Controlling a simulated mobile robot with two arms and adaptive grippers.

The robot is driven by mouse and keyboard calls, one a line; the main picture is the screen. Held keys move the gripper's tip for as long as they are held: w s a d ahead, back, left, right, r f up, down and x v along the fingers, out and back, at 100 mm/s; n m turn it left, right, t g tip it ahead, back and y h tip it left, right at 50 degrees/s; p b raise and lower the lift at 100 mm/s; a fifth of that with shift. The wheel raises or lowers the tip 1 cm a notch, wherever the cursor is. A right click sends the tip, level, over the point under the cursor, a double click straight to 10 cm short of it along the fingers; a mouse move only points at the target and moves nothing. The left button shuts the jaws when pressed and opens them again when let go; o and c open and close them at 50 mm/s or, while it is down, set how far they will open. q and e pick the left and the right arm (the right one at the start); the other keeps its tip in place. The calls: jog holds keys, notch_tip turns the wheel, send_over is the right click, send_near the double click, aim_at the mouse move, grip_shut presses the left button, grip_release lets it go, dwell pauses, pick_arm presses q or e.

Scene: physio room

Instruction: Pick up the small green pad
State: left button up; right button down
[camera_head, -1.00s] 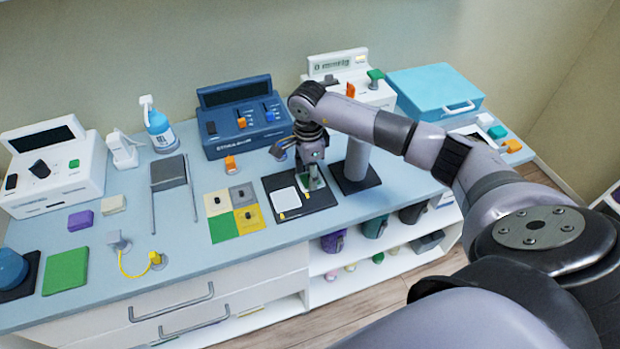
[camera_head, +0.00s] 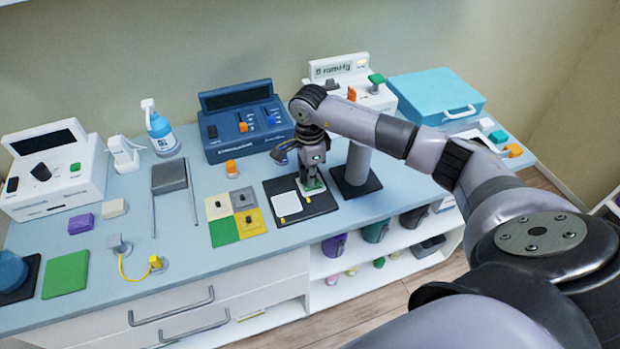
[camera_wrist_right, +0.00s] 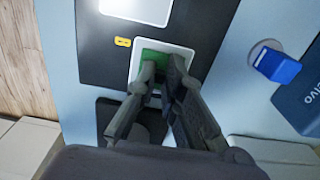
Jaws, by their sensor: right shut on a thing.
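The small green pad (camera_head: 317,186) is at the right half of a black mat (camera_head: 316,209) on the blue counter. In the wrist view the pad (camera_wrist_right: 152,58) shows as a green patch inside a white-edged square. My right gripper (camera_head: 313,183) points down over this square, and its fingertips (camera_wrist_right: 162,70) are close together on the pad. It is shut on the pad, low at the mat. The fingers hide part of the pad, so I cannot tell whether it is clear of the square. My left gripper is not in view.
A white square (camera_head: 284,183) lies on the mat's left half. A grey post on a black base (camera_head: 356,183) stands close on the right. A blue device (camera_head: 243,120) stands behind.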

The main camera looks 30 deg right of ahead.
notch_tip(320, 180, up, 20)
jog(key=b, duration=0.3)
jog(key=shift+f, duration=0.15)
